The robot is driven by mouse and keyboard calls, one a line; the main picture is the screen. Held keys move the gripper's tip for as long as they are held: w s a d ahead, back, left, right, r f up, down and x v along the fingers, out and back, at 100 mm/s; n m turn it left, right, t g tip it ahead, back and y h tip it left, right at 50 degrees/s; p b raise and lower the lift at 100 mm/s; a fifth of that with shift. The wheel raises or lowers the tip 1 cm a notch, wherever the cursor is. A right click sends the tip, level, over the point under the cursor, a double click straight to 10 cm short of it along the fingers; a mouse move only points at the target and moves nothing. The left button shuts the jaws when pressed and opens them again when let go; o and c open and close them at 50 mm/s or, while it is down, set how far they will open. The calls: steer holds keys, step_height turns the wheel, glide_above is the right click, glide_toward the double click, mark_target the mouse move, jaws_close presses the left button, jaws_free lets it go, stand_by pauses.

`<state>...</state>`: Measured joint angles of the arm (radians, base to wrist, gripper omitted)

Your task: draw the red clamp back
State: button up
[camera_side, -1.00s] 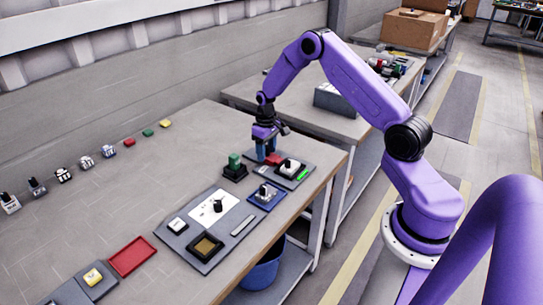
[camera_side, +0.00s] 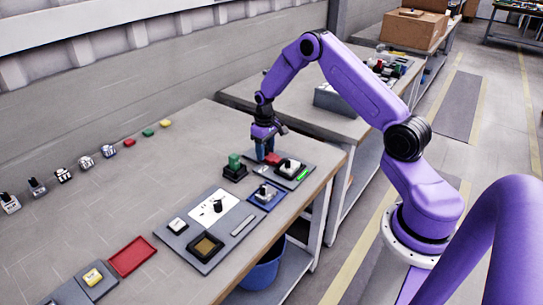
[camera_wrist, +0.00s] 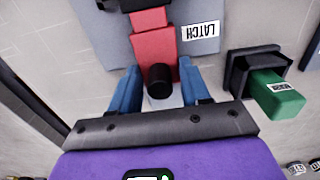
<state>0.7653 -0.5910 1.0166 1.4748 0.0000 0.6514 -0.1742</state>
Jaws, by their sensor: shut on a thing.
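The red clamp (camera_wrist: 152,52) sits on a grey plate (camera_wrist: 103,35) marked LATCH in the wrist view. A round black knob (camera_wrist: 159,82) stands at the clamp's near end. My gripper (camera_wrist: 159,76) is shut on the clamp, with its blue fingers on either side of the knob end. Finger contact is not clear to see. In the side view, my gripper (camera_side: 266,153) points down at the plate (camera_side: 268,178), and the red clamp (camera_side: 273,159) shows beside the fingers, partly hidden by them.
A green block on a black base (camera_side: 235,168) stands close beside my gripper; it also shows at right in the wrist view (camera_wrist: 276,94). A white block with a black knob (camera_side: 289,167) and a blue-based switch (camera_side: 264,197) are nearby.

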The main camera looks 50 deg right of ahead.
steer(key=shift+w, duration=2.15)
steer(key=o, duration=0.7)
steer(key=shift+w, duration=0.1)
steer(key=shift+o, duration=0.2)
step_height(320, 180, up, 7)
steer(key=shift+a, duration=0.1)
